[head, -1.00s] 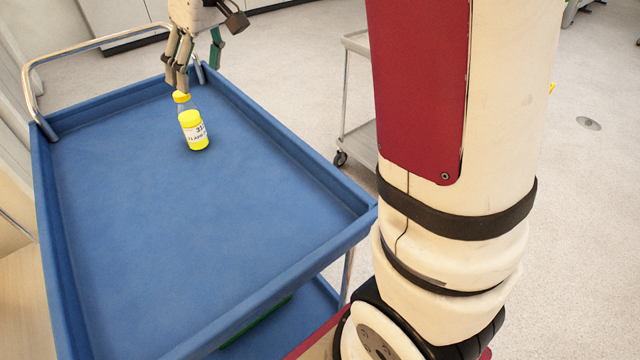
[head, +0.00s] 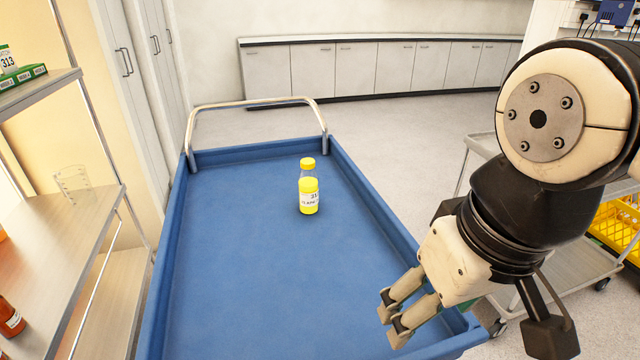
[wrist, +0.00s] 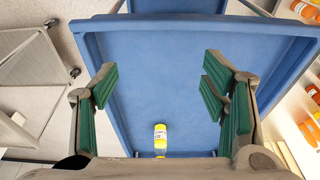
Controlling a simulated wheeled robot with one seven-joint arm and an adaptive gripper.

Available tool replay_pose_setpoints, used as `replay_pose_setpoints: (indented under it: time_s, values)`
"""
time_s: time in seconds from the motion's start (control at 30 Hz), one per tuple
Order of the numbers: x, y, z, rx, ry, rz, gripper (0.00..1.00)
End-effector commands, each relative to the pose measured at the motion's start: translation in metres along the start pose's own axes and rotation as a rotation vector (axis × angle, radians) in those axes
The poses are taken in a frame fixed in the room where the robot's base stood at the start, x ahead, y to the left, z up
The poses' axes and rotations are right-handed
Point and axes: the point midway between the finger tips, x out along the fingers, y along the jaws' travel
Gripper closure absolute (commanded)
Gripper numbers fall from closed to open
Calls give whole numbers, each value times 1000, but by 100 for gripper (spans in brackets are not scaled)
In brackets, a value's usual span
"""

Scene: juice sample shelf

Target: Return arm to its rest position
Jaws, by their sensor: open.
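My gripper (head: 392,316) is open and empty at the right side of the blue cart in the head view. In the wrist view its green-padded fingers (wrist: 160,92) stand wide apart with nothing between their tips. A juice bottle (head: 309,190) with a yellow cap, yellow juice and a white label stands upright on the blue cart tray (head: 240,270), apart from the gripper. The bottle also shows in the wrist view (wrist: 160,138) at the lower middle, beyond the gripper's palm edge.
A shelf (head: 60,225) with a clear holder (head: 73,183) and orange bottles stands at the left. A grey trolley (head: 565,262) and a yellow crate (head: 615,228) are at the right. Low cabinets (head: 370,68) line the back. Most of the blue tray is bare.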

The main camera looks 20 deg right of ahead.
Motion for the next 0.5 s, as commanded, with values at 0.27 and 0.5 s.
replay_pose_setpoints:
  time_s: [0.27, 0.5]
  values:
    - [-4, 0, -1, -1, 5, 0, 33]
    - [-52, 1, -10, -4, 78, 6, 33]
